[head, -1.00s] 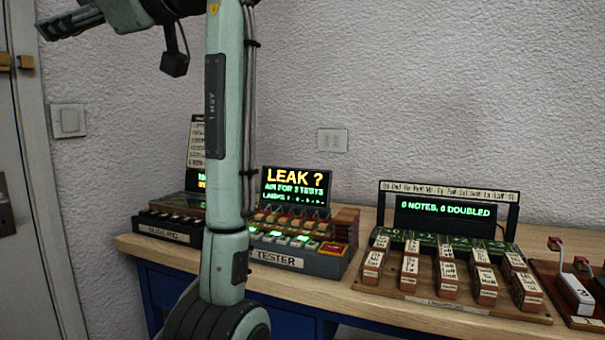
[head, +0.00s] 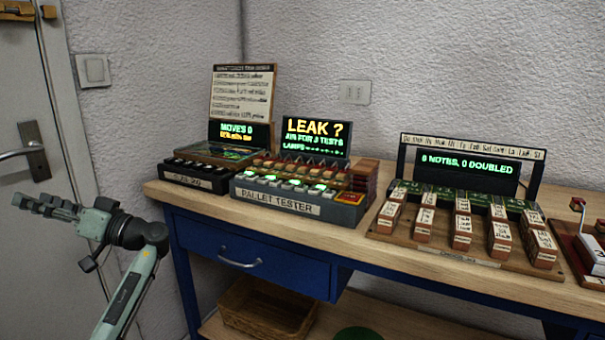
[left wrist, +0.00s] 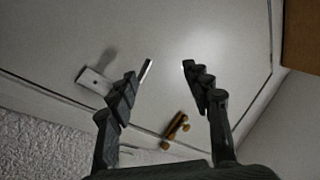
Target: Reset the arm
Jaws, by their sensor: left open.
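My left arm (head: 127,292) comes up from the lower left of the head view, folded at its wrist. My left gripper (head: 42,206) points left, in front of the door, clear of the workbench. In the left wrist view the left gripper (left wrist: 165,80) shows two fingers well apart with nothing between them. The door surface and its handle lie beyond the fingers. My right gripper is in neither view.
The blue workbench (head: 240,256) carries a pallet tester (head: 292,196), a small display unit (head: 240,132) and a rack of labelled blocks (head: 462,222). A basket (head: 268,305) sits on the lower shelf. The door handle (head: 22,152) is near my left gripper.

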